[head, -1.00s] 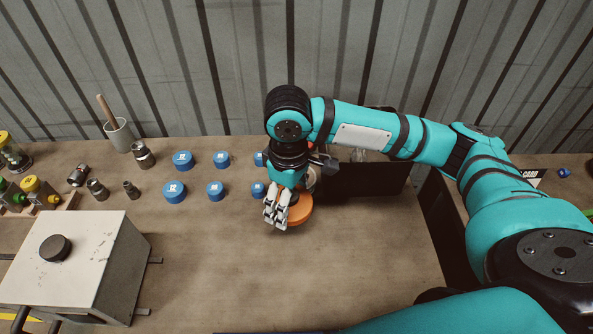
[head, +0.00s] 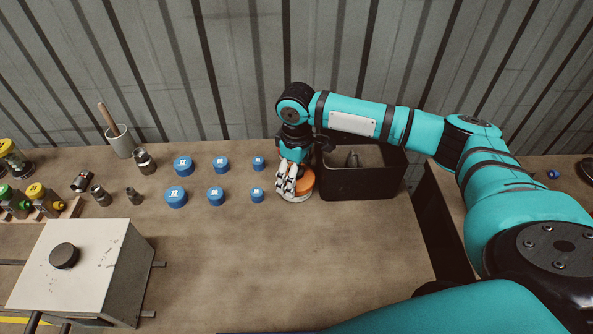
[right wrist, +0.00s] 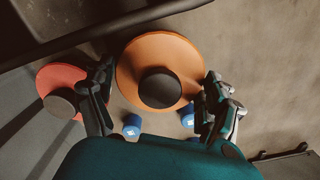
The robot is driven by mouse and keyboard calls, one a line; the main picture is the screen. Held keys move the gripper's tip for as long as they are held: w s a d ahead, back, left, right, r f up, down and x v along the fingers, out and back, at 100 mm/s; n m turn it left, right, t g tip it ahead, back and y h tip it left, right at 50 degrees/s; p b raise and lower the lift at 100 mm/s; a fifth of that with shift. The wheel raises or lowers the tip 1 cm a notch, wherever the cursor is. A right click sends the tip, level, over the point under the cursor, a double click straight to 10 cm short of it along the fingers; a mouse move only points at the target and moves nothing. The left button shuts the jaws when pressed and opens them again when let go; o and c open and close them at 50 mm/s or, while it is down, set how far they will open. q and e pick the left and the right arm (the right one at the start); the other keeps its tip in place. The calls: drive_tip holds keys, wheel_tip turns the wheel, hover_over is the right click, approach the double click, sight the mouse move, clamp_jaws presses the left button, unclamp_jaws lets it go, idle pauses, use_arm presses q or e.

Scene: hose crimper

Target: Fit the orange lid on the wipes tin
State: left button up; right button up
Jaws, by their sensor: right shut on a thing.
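The orange lid (head: 304,183), a round disc with a dark knob, is held by my right gripper (head: 287,186) near the bin's left side. In the right wrist view the lid (right wrist: 133,62) lies between the fingers of the gripper (right wrist: 158,92), which is shut on it. A pale rim, apparently of the wipes tin (head: 297,199), shows just under the lid in the head view. The lid looks over the tin, but I cannot tell whether it is seated. The gripper hides much of both. My left gripper is not in view.
A dark open bin (head: 358,184) stands close to the right. Several blue caps (head: 216,196) stand to the left. A red disc with a dark knob (right wrist: 62,78) is beside the fingers in the wrist view. A pale machine box (head: 75,265) stands front left. The front middle bench is clear.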

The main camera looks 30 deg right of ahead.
drive_tip(key=shift+f, duration=0.2)
drive_tip(key=shift+f, duration=0.4)
drive_tip(key=o, duration=0.9)
drive_tip(key=shift+c, duration=0.2)
drive_tip(key=shift+r, duration=0.1)
drive_tip(key=shift+r, duration=0.35)
wheel_tip(320, 180, up, 12)
drive_tip(key=b, duration=0.2)
drive_tip(key=shift+r, duration=0.2)
